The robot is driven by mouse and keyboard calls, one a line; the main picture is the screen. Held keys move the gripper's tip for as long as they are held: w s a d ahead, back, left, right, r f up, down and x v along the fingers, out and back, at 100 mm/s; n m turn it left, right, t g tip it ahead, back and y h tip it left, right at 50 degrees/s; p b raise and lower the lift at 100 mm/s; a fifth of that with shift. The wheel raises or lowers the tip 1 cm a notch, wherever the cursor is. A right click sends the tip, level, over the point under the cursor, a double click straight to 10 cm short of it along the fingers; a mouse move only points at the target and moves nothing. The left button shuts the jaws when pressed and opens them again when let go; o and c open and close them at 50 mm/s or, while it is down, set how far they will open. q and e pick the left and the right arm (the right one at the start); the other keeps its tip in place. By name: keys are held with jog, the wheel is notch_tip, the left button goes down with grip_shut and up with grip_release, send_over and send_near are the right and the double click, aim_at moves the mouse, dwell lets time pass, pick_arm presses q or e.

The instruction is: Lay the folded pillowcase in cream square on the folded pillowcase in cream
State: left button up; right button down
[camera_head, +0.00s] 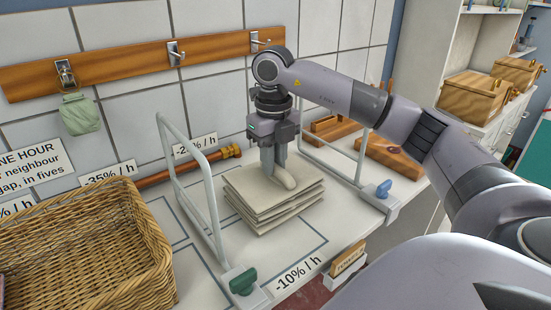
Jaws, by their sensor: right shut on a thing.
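A stack of folded cream pillowcases (268,212) lies on the white counter between two white wire frames. Its layers are slightly out of line with each other. My right gripper (277,180) points down over the top of the stack. It is shut on a folded cream pillowcase (288,183), which shows as a small raised fold between and beside the fingers. I cannot tell whether the held cloth is clear of the top layer or touching it. My left gripper is out of view.
A wicker basket (95,245) stands at the left. Wire frames (200,185) and (335,135) flank the stack, with a green clamp (243,281) and a blue clamp (384,188) at their feet. A copper pipe (185,172) runs behind. Wooden pieces (390,158) lie at the back right.

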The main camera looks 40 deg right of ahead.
jog(key=shift+f, duration=0.2)
dwell(0.3)
jog(key=c, duration=0.9)
grip_release()
jog(key=shift+c, duration=0.2)
jog(key=shift+r+p, duration=0.35)
jog(key=shift+r, duration=3.25)
jog(key=shift+s+f, duration=0.1)
